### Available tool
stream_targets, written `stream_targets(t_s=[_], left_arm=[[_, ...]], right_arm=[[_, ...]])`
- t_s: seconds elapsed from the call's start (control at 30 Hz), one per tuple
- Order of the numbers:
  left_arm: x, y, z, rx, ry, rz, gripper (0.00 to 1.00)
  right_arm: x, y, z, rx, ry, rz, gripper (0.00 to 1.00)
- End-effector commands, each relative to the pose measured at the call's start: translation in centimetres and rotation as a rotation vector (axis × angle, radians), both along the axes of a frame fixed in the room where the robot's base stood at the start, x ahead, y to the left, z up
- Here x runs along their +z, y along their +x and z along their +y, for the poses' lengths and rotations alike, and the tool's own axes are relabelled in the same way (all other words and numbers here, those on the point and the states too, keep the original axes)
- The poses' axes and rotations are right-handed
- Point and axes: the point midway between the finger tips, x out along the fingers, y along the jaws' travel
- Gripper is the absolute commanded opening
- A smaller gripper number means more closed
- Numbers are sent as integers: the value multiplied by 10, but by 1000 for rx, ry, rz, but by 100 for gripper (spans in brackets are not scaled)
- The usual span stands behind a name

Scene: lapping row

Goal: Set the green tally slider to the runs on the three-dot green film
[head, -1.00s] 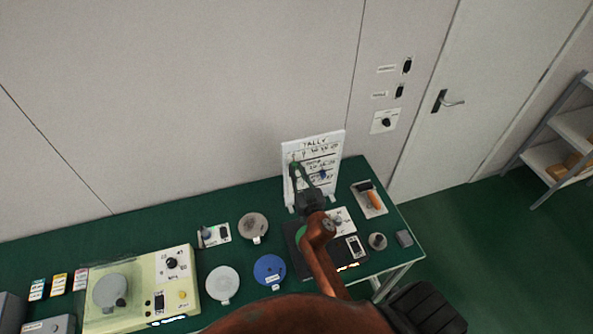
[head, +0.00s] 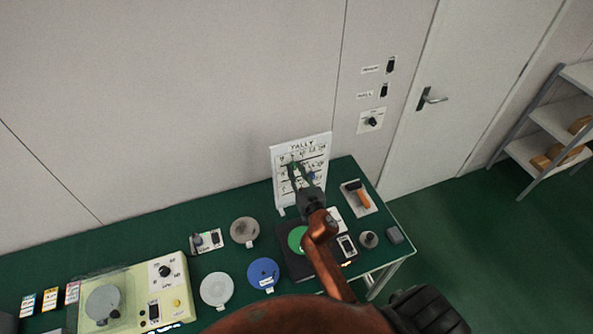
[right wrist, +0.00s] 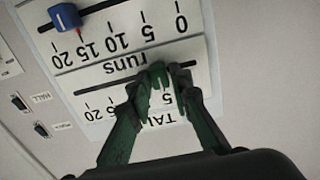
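The white tally board (head: 302,148) stands upright at the back of the green table. In the right wrist view it is upside down. The green slider (right wrist: 157,74) sits on its slot near the 5 mark of the scale beside the TALLY title. My right gripper (right wrist: 159,77) has its fingertips on both sides of the green slider and appears shut on it. The gripper also shows at the board in the head view (head: 298,168). The fingers hide part of the scale. Small film cards, one with a green label (head: 28,302), lie at far left; their dots are too small to read. My left gripper is not in view.
A blue slider (right wrist: 64,17) with a red pointer sits near 15 on the neighbouring row. A cream lapping machine (head: 140,290), a blue disc (head: 263,272), a white disc (head: 216,289) and a green disc (head: 298,238) are on the table. An orange-handled tool (head: 357,195) lies right of the board.

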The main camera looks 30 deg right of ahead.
Motion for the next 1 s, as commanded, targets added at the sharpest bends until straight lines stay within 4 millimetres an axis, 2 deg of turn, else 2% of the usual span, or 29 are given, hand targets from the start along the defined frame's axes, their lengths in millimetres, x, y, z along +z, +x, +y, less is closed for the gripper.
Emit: stream_targets(t_s=[0.17, 0.43, 0.53, 0.67, 1.0], left_arm=[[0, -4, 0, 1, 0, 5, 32], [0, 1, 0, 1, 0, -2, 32], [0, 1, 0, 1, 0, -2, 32], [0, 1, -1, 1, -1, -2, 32], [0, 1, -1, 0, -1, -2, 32]], right_arm=[[0, -1, -1, -2, 0, 0, 32], [0, -2, 0, -2, 0, 0, 32], [0, -8, 0, -2, 0, 1, 32], [-1, -29, 3, -3, 2, 2, 32], [-1, -96, 15, -3, 1, 2, 32]])
